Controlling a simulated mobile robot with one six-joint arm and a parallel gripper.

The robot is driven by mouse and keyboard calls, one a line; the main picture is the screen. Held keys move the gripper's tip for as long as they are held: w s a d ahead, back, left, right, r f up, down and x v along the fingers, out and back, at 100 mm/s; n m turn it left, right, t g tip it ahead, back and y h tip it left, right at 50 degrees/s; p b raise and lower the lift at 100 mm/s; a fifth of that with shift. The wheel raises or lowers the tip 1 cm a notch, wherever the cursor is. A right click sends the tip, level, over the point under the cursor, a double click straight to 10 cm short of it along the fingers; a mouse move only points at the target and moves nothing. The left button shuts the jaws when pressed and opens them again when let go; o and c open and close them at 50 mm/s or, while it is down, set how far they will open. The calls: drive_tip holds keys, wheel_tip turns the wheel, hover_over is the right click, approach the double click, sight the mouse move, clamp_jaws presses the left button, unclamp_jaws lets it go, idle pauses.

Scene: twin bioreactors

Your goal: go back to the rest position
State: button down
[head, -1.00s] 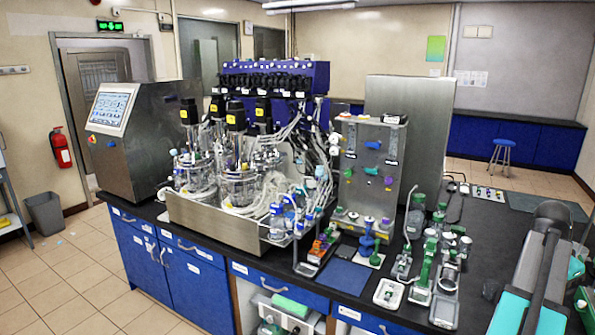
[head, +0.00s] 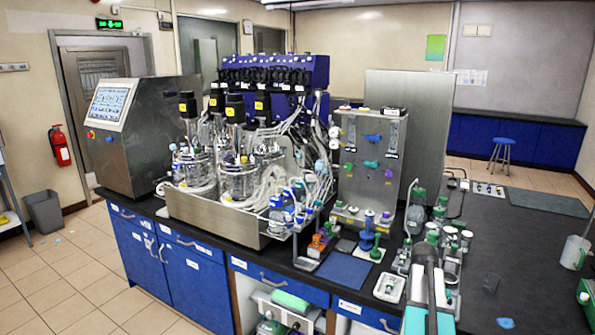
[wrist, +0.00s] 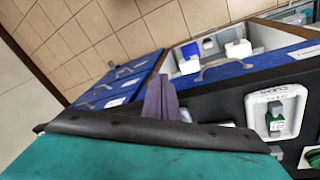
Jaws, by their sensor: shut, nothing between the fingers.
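My gripper (wrist: 161,98) shows in the wrist view as two narrow grey-purple fingers pressed together, with nothing between them. Below them, a teal and black part of my own arm fills the bottom of the picture. The fingers appear in front of the blue bench drawers (wrist: 130,72); they touch nothing that I can see. In the head view my arm reaches in from the bottom edge, over the right part of the bench; I cannot make out the fingertips there.
The black bench (head: 530,262) holds twin glass bioreactors (head: 238,180), a steel panel (head: 368,170) and green-capped bottles (head: 452,262) close to my arm. A white tray (head: 389,288) lies left of my arm. The bench right of it is mostly clear.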

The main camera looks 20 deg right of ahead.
drive_tip(key=a+f+n+g+y+b, duration=0.1)
drive_tip(key=a+f+n+g+b, duration=0.35)
drive_tip(key=a+f, duration=2.15)
drive_tip(key=s+a+f+n, duration=0.6)
drive_tip(key=s+a+f, duration=0.1)
drive_tip(key=s+a, duration=0.2)
drive_tip(key=s+a+f+n+y+b, duration=0.1)
drive_tip(key=s+a+f+n, duration=0.5)
drive_tip(key=a, duration=0.6)
drive_tip(key=shift+s+a+f+t, duration=0.3)
drive_tip(key=shift+s+f, duration=0.9)
drive_tip(key=shift+s, duration=0.5)
